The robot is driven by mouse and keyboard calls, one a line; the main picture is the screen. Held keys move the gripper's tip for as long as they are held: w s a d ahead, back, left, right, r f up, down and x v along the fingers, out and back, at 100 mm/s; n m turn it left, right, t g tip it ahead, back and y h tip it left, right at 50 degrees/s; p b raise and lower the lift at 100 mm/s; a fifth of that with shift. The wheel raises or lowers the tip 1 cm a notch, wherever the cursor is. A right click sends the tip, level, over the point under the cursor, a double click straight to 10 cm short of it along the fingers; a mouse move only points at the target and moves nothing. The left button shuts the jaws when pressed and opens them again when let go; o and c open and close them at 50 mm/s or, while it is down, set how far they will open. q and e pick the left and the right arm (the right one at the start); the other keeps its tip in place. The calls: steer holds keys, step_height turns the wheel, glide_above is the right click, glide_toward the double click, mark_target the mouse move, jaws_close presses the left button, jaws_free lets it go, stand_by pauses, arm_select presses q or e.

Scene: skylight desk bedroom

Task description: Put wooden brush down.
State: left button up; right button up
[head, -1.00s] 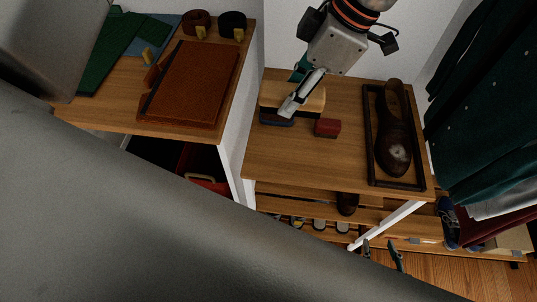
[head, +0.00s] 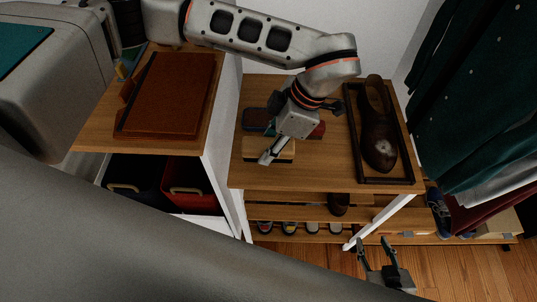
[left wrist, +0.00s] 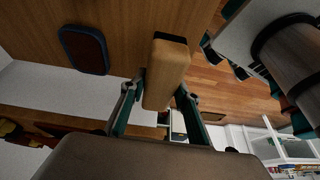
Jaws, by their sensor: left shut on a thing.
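The wooden brush (head: 286,151) has a pale tan body and is over the front left part of the small wooden table (head: 330,176). My left gripper (head: 270,154) is shut on it from above. In the left wrist view the brush (left wrist: 168,70) sits between the two fingers of my left gripper (left wrist: 158,100). Whether its underside touches the table cannot be told. My right gripper (head: 374,243) is low in front of the table, its fingers apart and nothing between them.
A brown shoe (head: 379,145) rests in a dark tray (head: 385,182) at right. A desk with a brown leather pad (head: 170,95) stands left. Clothes hang at far right.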

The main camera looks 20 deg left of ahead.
arm_select(q)
steer(key=shift+f, duration=2.2)
steer(key=shift+f, duration=0.1)
steer(key=o, duration=1)
steer(key=v, duration=1.1)
steer(key=shift+w, duration=0.1)
steer(key=shift+d+r, duration=0.25)
steer(key=shift+r, duration=0.3)
